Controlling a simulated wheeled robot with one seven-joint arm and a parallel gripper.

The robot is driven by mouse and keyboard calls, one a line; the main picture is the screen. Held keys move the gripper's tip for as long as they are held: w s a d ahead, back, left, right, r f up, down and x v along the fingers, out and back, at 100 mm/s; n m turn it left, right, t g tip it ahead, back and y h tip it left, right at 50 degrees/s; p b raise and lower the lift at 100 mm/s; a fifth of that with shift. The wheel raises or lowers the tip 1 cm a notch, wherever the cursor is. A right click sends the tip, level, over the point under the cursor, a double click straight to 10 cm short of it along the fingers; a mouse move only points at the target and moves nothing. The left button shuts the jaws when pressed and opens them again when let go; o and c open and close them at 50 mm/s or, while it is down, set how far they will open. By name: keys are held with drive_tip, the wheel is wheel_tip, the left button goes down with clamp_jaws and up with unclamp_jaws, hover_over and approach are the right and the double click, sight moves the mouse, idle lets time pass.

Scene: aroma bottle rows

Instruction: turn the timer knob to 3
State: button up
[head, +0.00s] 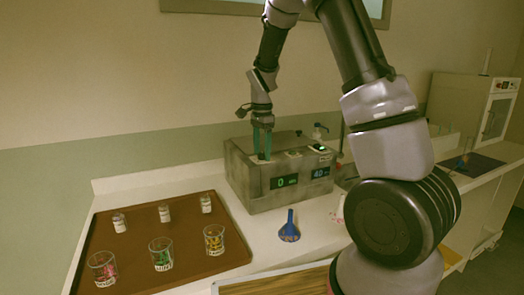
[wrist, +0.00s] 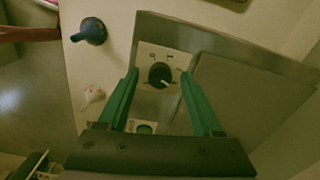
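The timer knob (wrist: 160,75) is a round black dial with a pale pointer mark, on a white plate (wrist: 149,52) with printed numbers. It sits on top of a grey box-shaped device (head: 265,190), whose front displays (head: 286,182) read 0 and what looks like 40. My gripper (head: 262,155) points down over the left part of the device's top. In the wrist view its two green fingers (wrist: 160,80) are apart, one on each side of the knob, with gaps visible. In the head view the fingers hide the knob.
A brown tray (head: 135,235) at left holds several small bottles and glasses (head: 162,254). A small pinkish-white item (wrist: 92,97) lies nearby.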

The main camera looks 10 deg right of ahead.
sight(262, 153)
wheel_tip(262, 153, up, 11)
idle(0.6)
drive_tip(key=shift+f, duration=0.1)
drive_tip(key=s+d+r+n+t+y, duration=0.2)
drive_tip(key=s+d+r+n+t, duration=0.15)
drive_tip(key=s+r, duration=0.75)
drive_tip(key=s+d+n+t, duration=0.2)
drive_tip(key=s+n, duration=0.4)
drive_tip(key=s, duration=0.8)
drive_tip(key=shift+s+t, duration=0.2)
drive_tip(key=shift+t, duration=0.65)
drive_tip(key=shift+r, duration=0.1)
